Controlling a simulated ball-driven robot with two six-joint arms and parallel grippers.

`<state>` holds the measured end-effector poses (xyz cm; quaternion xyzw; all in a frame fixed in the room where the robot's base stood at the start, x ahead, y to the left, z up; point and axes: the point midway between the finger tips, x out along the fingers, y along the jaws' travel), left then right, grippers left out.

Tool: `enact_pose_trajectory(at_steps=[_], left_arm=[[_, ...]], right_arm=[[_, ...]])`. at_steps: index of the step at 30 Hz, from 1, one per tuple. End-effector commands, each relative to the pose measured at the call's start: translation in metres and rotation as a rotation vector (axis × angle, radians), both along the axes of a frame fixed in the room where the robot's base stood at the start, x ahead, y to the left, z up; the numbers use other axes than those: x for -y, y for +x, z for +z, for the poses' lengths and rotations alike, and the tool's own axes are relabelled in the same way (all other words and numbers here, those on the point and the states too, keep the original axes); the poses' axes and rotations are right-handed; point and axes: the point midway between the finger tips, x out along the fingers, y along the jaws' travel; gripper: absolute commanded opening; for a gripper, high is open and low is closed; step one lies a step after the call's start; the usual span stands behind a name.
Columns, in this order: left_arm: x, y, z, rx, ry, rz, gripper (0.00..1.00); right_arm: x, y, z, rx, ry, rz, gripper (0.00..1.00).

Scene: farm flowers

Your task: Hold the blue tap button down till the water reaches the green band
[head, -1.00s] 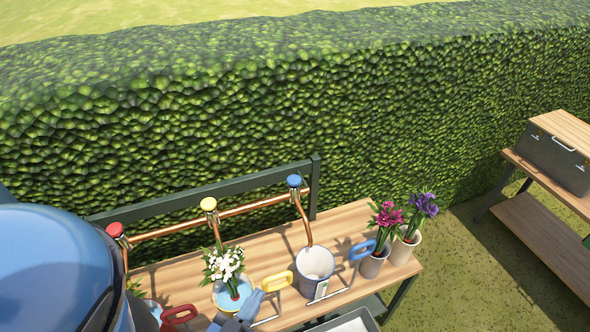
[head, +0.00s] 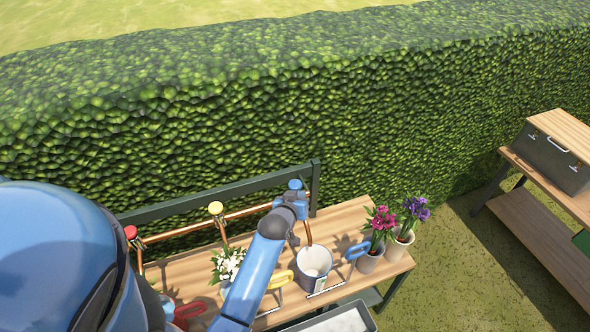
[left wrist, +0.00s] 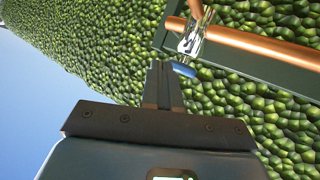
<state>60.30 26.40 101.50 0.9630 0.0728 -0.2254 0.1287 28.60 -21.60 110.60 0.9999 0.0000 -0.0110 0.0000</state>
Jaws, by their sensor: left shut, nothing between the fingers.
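The blue tap button (head: 295,184) tops the rightmost copper pipe. It also shows in the left wrist view (left wrist: 184,70), beside the fingertips. My left gripper (left wrist: 163,68) is shut and empty, its tips very close to the button; I cannot tell whether they touch. In the head view my left wrist covers the area just below the button. A pale pot (head: 315,262) stands under the blue tap's spout. A small label marks its front; the green band and the water level are not clear. My right gripper is not in view.
Yellow (head: 215,208) and red (head: 131,232) tap buttons stand to the left. White flowers (head: 227,264) are partly behind my arm. Pink (head: 381,218) and purple (head: 415,208) flowers stand right of the pot. A dark rail and hedge (head: 400,110) lie behind.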

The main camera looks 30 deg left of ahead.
Motion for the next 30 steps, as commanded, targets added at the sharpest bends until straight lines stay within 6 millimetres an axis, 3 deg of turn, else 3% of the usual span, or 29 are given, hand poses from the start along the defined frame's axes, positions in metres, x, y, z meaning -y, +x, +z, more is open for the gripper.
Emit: enact_pose_trajectory(at_steps=[1, 3, 6, 9, 14, 21, 30], left_arm=[[-0.006, 0.024, 0.024, -0.018, -0.016, 0.014, 0.00], [-0.014, 0.049, 0.042, -0.068, -0.042, 0.035, 0.00], [-0.024, 0.080, 0.068, -0.172, -0.095, 0.075, 0.00], [-0.034, 0.097, 0.086, -0.337, -0.165, 0.133, 0.00], [-0.040, 0.092, 0.105, -0.622, -0.264, 0.242, 0.00], [-0.043, 0.066, 0.138, -0.926, -0.346, 0.378, 0.00], [-0.043, 0.053, 0.154, -1.041, -0.369, 0.436, 0.00]], right_arm=[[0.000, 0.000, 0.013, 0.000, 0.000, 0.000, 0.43], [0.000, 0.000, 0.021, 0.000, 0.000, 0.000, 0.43], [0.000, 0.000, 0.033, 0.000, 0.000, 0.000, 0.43], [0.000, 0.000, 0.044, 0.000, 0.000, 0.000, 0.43], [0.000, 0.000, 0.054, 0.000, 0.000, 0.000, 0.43], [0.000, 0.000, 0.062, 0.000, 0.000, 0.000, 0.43], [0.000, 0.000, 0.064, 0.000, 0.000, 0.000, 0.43]])
